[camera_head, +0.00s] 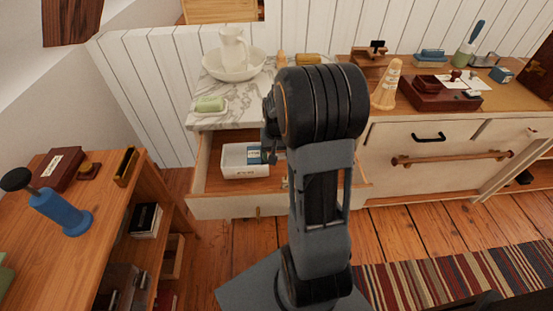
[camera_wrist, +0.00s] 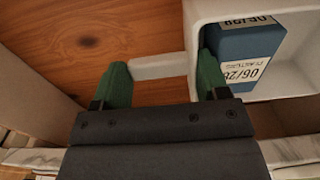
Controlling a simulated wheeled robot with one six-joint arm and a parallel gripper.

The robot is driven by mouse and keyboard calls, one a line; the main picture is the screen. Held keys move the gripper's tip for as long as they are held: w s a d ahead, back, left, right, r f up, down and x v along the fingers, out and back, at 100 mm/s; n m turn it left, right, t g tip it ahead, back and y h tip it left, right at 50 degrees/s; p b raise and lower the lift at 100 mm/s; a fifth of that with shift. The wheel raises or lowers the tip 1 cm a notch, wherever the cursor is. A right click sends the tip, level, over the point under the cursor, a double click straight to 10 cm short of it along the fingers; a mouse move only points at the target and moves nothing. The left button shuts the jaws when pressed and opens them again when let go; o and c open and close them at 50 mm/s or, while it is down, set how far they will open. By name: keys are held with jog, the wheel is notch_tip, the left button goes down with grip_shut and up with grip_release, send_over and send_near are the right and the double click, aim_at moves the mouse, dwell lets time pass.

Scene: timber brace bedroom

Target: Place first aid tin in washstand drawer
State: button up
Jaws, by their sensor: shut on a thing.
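The washstand drawer (camera_head: 235,207) is pulled open below the marble top. A white open-topped box (camera_head: 240,171), which I take to be the first aid tin, sits in the drawer, with a blue labelled carton (camera_head: 254,154) inside. In the wrist view the white box (camera_wrist: 283,92) is at the upper right, and its blue carton (camera_wrist: 240,58) shows a "06/28" label. My gripper (camera_wrist: 160,82) has its green fingertips at the two ends of a short white bar on the box's side. In the head view my arm hides most of the gripper.
A white bowl (camera_head: 222,70) with a jug and a green soap (camera_head: 210,104) stand on the marble top (camera_head: 240,113). A wooden desk (camera_head: 82,216) is at the left. The long counter (camera_head: 400,112) at the right holds several items. Bare drawer floor (camera_wrist: 85,45) shows left of the box.

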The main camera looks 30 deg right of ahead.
jog(key=shift+f, duration=1.2)
jog(key=shift+f, duration=0.2)
jog(key=o, duration=1.2)
jog(key=shift+c, duration=0.2)
